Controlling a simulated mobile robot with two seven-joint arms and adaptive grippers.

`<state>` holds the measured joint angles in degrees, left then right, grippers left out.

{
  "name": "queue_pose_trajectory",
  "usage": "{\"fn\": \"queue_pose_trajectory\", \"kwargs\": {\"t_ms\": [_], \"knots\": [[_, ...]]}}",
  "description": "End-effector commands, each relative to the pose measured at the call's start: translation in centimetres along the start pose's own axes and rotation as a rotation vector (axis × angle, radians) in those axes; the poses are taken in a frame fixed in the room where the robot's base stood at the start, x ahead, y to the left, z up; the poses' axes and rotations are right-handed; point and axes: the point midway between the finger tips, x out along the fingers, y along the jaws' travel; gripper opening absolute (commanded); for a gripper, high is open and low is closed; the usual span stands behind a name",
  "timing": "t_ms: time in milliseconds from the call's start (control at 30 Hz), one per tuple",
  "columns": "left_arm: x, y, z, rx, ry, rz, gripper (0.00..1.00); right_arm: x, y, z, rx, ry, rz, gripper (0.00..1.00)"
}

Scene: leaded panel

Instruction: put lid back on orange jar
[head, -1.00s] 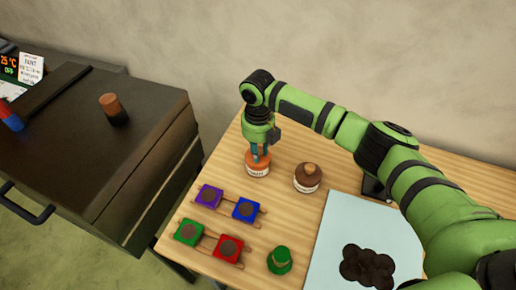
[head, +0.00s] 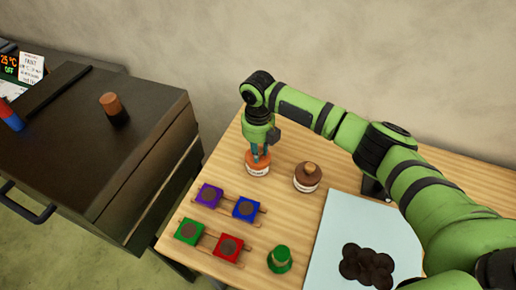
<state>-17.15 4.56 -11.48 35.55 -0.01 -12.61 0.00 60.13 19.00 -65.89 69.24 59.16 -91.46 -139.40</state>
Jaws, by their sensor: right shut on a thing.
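The orange jar (head: 258,172), with a pale label band, stands upright on the wooden table below my right gripper (head: 258,153). My right gripper points down and is shut on the jar's orange lid (head: 250,161), which sits at the top of the jar. The fingers partly cover the lid, and I cannot tell whether it is fully seated. My left gripper is not in view.
A brown-lidded jar (head: 307,177) stands close on the right. In front are purple (head: 209,195), blue (head: 246,209), green (head: 189,231) and red (head: 229,247) blocks, and a green hat-shaped thing (head: 280,259). A pale blue sheet (head: 337,225) bears dark round pieces.

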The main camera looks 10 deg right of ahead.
Motion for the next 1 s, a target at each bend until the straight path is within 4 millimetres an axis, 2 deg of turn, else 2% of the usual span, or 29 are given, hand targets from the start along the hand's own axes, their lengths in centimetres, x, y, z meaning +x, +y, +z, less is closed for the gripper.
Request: {"fn": "queue_pose_trajectory", "kwargs": {"t_ms": [467,500,567,800,833,900,1000], "knots": [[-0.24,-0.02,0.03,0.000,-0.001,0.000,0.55,0.03,0.02,0.00,0.000,0.000,0.001,0.00],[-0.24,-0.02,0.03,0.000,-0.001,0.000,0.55,0.03,0.02,-0.01,0.000,0.000,0.001,0.31],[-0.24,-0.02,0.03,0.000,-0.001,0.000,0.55,0.03,0.02,-0.01,0.000,0.000,0.001,0.55],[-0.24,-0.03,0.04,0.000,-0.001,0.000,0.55,0.03,0.02,-0.01,0.000,0.000,0.000,0.55],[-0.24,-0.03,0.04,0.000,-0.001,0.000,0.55,0.04,0.01,-0.02,0.000,0.000,0.000,0.59],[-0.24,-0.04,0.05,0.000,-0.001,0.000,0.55,0.04,0.01,-0.02,0.000,0.000,0.000,0.77],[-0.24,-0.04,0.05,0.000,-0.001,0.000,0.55,0.04,0.01,-0.02,0.000,0.000,0.000,0.78]]}}
